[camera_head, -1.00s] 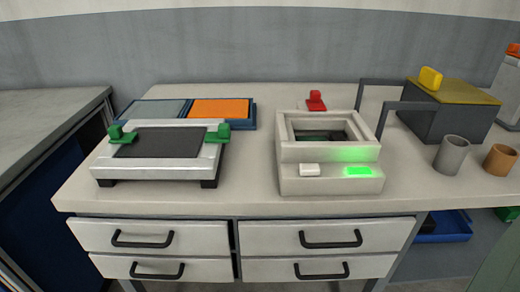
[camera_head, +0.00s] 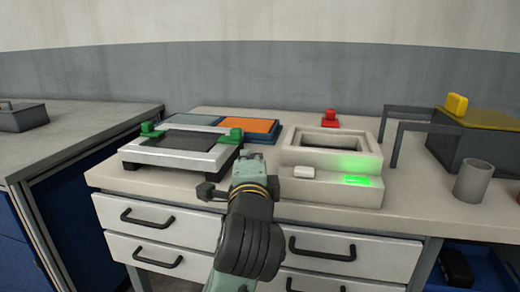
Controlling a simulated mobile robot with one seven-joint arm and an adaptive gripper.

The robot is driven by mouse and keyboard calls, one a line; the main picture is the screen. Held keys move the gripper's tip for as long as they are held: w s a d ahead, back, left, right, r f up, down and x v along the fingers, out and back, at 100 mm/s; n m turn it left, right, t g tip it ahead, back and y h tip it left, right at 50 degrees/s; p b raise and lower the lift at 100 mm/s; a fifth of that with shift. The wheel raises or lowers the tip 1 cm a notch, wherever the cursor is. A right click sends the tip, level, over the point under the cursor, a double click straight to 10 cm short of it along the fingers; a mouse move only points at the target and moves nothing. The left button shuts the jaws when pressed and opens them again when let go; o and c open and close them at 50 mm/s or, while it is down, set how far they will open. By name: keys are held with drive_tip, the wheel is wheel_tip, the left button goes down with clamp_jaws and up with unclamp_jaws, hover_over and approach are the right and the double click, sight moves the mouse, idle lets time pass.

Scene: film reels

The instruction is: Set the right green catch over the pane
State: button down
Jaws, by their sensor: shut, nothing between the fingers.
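A pale frame (camera_head: 180,160) on dark feet holds a dark pane (camera_head: 188,140) at the left of the bench. The right green catch (camera_head: 231,136) sits on the frame's right side, beside the pane's right edge; I cannot tell whether its tab overlaps the pane. The left green catch (camera_head: 152,131) sits at the pane's far left corner. My arm hides part of the bench front.
A pale box (camera_head: 330,190) with a lit green panel and a red knob (camera_head: 329,118) behind it stands to the right. A blue tray with an orange panel (camera_head: 246,124) lies behind the frame. A grey cup (camera_head: 473,181) and yellow-topped dark box (camera_head: 470,150) are further right.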

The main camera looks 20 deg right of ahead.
sight(237, 138)
drive_tip(key=shift+w, duration=0.15)
drive_tip(key=p, duration=0.2)
drive_tip(key=w+p, duration=0.1)
drive_tip(key=shift+w+d+r+p, duration=0.1)
drive_tip(key=shift+d+r+p, duration=0.15)
drive_tip(key=shift+r+p, duration=0.1)
drive_tip(key=w+p, duration=0.1)
drive_tip(key=p, duration=0.1)
drive_tip(key=shift+d+p, duration=0.15)
drive_tip(key=shift+p, duration=0.2)
drive_tip(key=x, duration=0.5)
drive_tip(key=f+x, duration=0.1)
drive_tip(key=x, duration=0.1)
drive_tip(key=shift+w+d+p, duration=0.15)
drive_tip(key=shift+w+p, duration=0.05)
drive_tip(key=shift+p, duration=0.1)
drive_tip(key=w+a, duration=0.2)
drive_tip(key=a, duration=0.1)
drive_tip(key=shift+r, duration=0.1)
drive_tip(key=shift+s, duration=0.1)
